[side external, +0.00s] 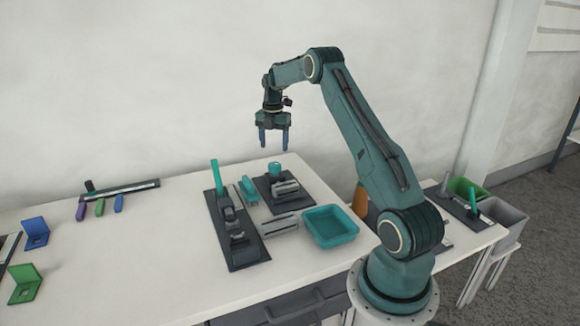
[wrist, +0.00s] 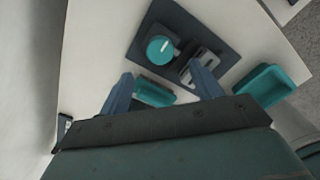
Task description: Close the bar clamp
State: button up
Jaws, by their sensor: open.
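My gripper (side external: 274,146) is open and empty, pointing down in the air above the table's back edge. Below it is a dark plate (side external: 262,181) with a round teal knob (side external: 275,169) and a grey block (side external: 286,188). In the wrist view the knob (wrist: 160,50) shows just beyond and between my open fingers (wrist: 162,72). To the left, a longer dark plate (side external: 248,256) carries dark grey clamp-like parts (side external: 230,215) and a teal lever (side external: 215,177) standing nearly upright. I cannot tell for certain which fixture is the bar clamp.
Brackets, blue (side external: 36,233) and green (side external: 25,284), stand at left. The table's middle left is clear.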

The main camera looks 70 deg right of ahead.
aim_at(274, 164)
jog(key=shift+f, duration=4)
jog(key=shift+c, duration=0.5)
jog(key=c, duration=0.9)
